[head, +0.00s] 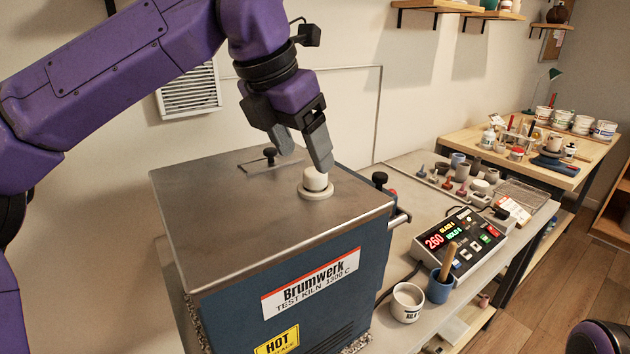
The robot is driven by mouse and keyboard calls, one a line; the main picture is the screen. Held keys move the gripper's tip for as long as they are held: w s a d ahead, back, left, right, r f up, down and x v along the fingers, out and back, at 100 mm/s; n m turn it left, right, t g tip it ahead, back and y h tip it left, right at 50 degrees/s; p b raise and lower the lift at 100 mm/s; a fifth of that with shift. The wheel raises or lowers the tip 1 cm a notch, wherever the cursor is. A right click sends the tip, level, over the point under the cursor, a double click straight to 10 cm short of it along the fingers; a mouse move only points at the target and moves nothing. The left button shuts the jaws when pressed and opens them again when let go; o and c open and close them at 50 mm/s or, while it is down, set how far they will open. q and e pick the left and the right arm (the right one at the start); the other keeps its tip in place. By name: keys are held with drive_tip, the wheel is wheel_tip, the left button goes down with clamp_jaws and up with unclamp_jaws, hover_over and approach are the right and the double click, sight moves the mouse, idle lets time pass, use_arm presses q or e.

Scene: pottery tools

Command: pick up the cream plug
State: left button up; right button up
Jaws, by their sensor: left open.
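The cream plug (315,180) sits upright in a pale ring (317,194) on the metal top of the blue test kiln (330,235). My left gripper (308,160) is right above and behind the plug, pointing down. Its fingers are apart, and the nearer finger overlaps the plug's upper edge in the picture. I cannot tell whether a finger touches the plug. My right gripper is not in the head view.
A black-knobbed handle (269,154) stands on the kiln top behind the plug. A controller (462,240), a white cup (407,302) and a blue cup (440,287) stand on the bench at right. The kiln top's front left is clear.

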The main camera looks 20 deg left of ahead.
sight(314, 171)
use_arm(q)
drive_tip(key=shift+f+p, duration=0.3)
drive_tip(key=shift+f, duration=0.05)
drive_tip(key=shift+w+d+f, duration=0.15)
drive_tip(key=shift+w+f, duration=0.6)
drive_tip(key=w+f, duration=0.1)
drive_tip(key=w, duration=0.1)
drive_tip(key=w+f, duration=0.1)
drive_tip(key=f, duration=0.1)
drive_tip(key=shift+w+d+f, duration=0.1)
drive_tip(key=shift+w+f, duration=0.1)
drive_tip(key=shift+w, duration=0.2)
drive_tip(key=shift+s+r, duration=0.4)
drive_tip(key=shift+s, duration=0.4)
drive_tip(key=c, duration=0.3)
drive_tip(key=shift+s, duration=0.15)
drive_tip(key=c, duration=0.5)
drive_tip(key=shift+w, duration=0.25)
drive_tip(key=c, duration=0.3)
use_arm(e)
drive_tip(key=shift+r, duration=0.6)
